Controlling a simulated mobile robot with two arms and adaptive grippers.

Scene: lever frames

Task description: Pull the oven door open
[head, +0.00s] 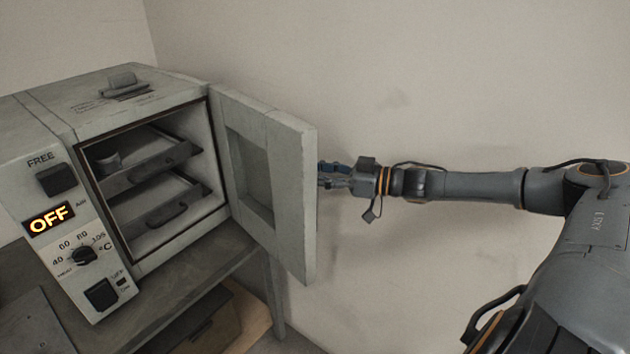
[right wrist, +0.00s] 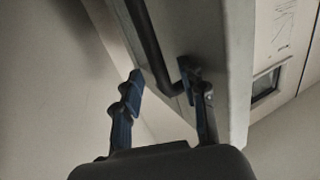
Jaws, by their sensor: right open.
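The grey oven (head: 165,85) stands at the left in the head view. Its door (head: 300,190) is swung wide open to the right, showing two drawer-like trays (head: 155,215) inside. My right gripper (head: 325,175) is at the outer side of the door, its fingertips partly hidden by the door edge. In the right wrist view my right gripper (right wrist: 163,75) is open, with one finger close to the door (right wrist: 215,60). The dark bar handle (right wrist: 150,40) runs down toward the space between the fingers; I cannot tell whether they touch it. My left gripper is not in view.
The oven rests on a grey table (head: 205,295) with a brown box (head: 195,335) beneath. The plain wall behind the arm is clear.

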